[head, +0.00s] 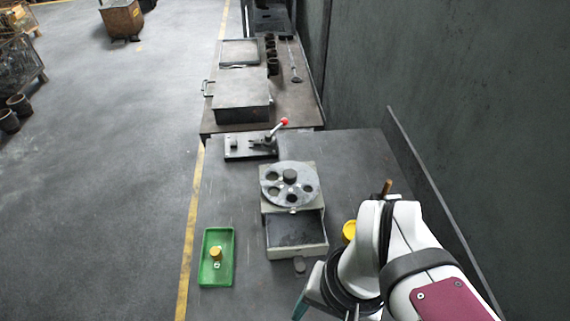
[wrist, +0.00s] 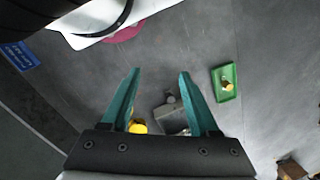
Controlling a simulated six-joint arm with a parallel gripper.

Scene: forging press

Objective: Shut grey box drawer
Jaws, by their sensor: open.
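The grey box (head: 292,204) stands on the bench with a round holed disc on top. Its drawer (head: 297,252) is pulled out toward the near side and looks empty. A dark knob (head: 299,265) is on the drawer's front. In the wrist view the drawer (wrist: 172,121) and its knob (wrist: 170,98) lie between and beyond my teal fingers. My gripper (wrist: 160,72) is open and empty, apart from the drawer. In the head view one teal finger shows at the lower edge, near side of the drawer; the rest is hidden by my arm.
A green tray (head: 218,284) with a yellow piece lies left of the drawer. A yellow round thing (head: 349,231) stands close to its right, by my arm. A red-knobbed lever fixture (head: 252,146) is behind the box. A wall rises on the right. The bench before the drawer looks clear.

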